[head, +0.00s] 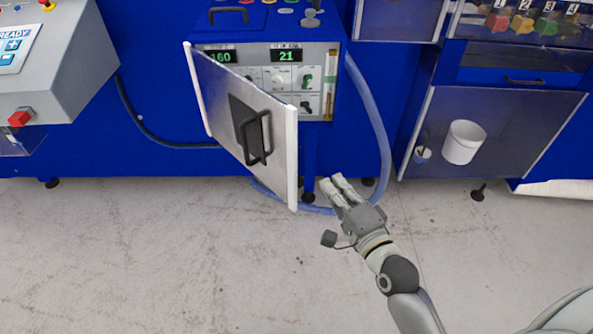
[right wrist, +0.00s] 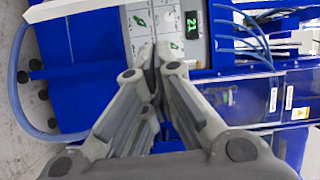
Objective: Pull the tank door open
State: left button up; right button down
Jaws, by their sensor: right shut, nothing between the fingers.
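The tank door (head: 222,107) is a grey panel with white edges. It stands swung partly open from the blue machine, its free edge out to the right and toward me. A black handle (head: 254,138) sits on its outer face. My right gripper (head: 338,186) is shut and empty, just right of and apart from the door's free edge. In the right wrist view my right gripper's fingers (right wrist: 152,62) are together, with the machine's control panel (right wrist: 165,25) beyond them. My left gripper is not in view.
The panel with green displays (head: 284,54) is partly behind the door. A blue hose (head: 381,130) curves down to the floor near my right gripper. A white bucket (head: 462,142) is at the right. The grey floor (head: 150,260) in front is clear.

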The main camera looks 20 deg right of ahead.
jog(key=w+a+m+p, duration=0.1)
jog(key=w+a+p, duration=0.2)
jog(key=w, duration=0.4)
jog(key=shift+w+a, duration=0.4)
jog(key=shift+a, duration=0.25)
